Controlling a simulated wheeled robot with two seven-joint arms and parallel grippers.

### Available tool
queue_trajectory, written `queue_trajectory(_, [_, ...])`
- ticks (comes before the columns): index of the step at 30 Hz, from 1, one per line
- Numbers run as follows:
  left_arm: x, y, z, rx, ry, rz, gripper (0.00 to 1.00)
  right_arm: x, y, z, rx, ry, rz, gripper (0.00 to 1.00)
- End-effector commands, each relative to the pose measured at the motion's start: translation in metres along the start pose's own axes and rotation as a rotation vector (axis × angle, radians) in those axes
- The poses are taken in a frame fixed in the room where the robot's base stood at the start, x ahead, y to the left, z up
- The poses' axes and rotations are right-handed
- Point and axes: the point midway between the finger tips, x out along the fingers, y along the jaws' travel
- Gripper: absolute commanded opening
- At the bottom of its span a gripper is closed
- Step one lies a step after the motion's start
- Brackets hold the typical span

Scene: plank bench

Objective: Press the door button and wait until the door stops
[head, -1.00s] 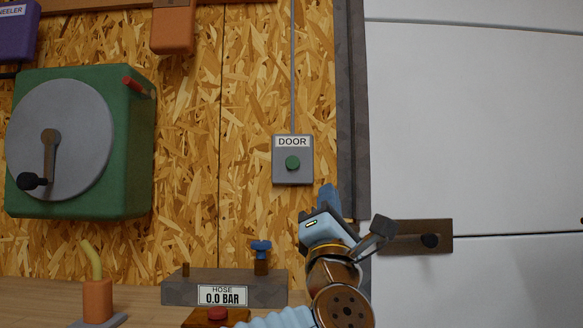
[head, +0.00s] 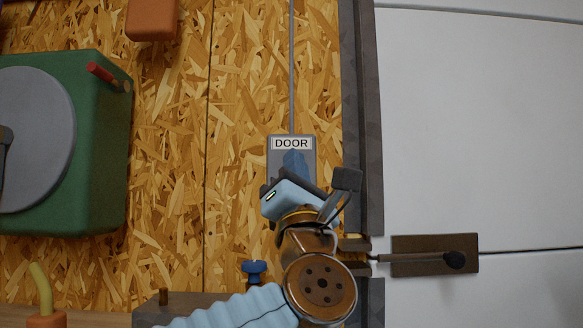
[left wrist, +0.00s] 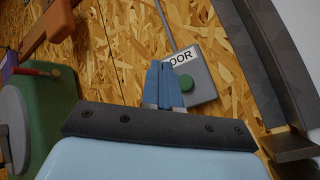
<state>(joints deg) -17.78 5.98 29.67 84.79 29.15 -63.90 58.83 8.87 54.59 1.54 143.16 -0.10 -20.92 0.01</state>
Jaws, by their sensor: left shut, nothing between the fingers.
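The grey door button box (head: 306,165) is fixed to the chipboard wall, with a "DOOR" label at its top. My left gripper (head: 293,160) is in front of it in the head view and hides the green button there. In the left wrist view the green button (left wrist: 186,82) shows just right of my left gripper's blue fingertips (left wrist: 164,68), which are shut and empty. I cannot tell whether the fingertips touch the box. The white panelled door (head: 480,120) stands to the right, with a dark latch plate (head: 435,255). My right gripper is not in view.
A dark door frame (head: 362,110) runs just right of the button box. A green reel housing (head: 105,150) sticks out from the wall at left.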

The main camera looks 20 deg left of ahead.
Motion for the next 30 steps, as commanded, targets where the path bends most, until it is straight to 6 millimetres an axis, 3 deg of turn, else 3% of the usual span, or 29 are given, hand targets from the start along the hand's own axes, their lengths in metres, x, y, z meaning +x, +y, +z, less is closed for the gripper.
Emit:
queue_trajectory(12, [0.042, -0.027, -0.027, 0.003, 0.002, -0.001, 0.0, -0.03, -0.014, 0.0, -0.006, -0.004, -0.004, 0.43])
queue_trajectory(20, [0.054, -0.04, -0.04, 0.0, 0.001, -0.001, 0.0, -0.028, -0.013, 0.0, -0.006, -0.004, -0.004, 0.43])
queue_trajectory(30, [0.057, -0.041, -0.041, 0.0, 0.0, -0.001, 0.0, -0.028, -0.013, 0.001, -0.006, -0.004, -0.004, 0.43])
